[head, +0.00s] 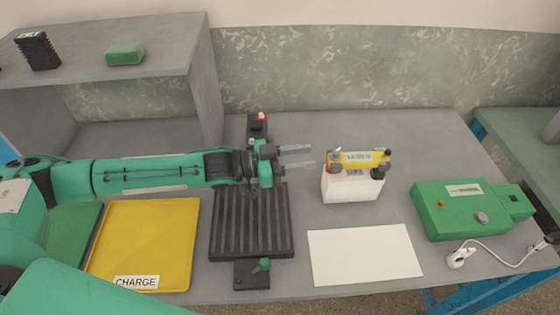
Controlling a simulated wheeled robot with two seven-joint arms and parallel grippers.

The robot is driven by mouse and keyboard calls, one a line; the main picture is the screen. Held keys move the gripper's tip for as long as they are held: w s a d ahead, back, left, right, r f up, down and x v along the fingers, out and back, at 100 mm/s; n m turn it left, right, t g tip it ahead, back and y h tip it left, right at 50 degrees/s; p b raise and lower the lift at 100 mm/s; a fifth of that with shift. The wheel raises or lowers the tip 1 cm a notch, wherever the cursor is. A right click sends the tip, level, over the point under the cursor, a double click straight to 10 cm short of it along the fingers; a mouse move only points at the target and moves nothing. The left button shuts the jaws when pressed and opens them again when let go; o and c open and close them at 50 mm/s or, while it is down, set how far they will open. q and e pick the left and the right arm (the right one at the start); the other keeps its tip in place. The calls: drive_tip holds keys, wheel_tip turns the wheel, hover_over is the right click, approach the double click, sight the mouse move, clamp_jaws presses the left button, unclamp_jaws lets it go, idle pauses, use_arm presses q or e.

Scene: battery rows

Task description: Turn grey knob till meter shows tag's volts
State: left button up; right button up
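A green box (450,225) lies at the right of the bench, with a grey round knob (481,217) on its top. A pale strip (464,190) on it looks like the meter; its reading is too small to make out. A white battery (350,187) with a yellow top stands at middle right. A pale tag (360,156) on that top has lettering too small to read. My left gripper (312,155) is open and empty, its fingers pointing right toward the battery, apart from it and well left of the knob. My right gripper is not in view.
A white sheet (363,254) lies in front of the battery. A black ribbed vise-like fixture (230,225) is below my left gripper. A yellow tray (145,240) marked CHARGE lies left. A white plug (459,258) with a cable lies before the green box. A grey shelf (150,63) stands back left.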

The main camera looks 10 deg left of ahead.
use_arm(q)
drive_tip(key=shift+v, duration=2.65)
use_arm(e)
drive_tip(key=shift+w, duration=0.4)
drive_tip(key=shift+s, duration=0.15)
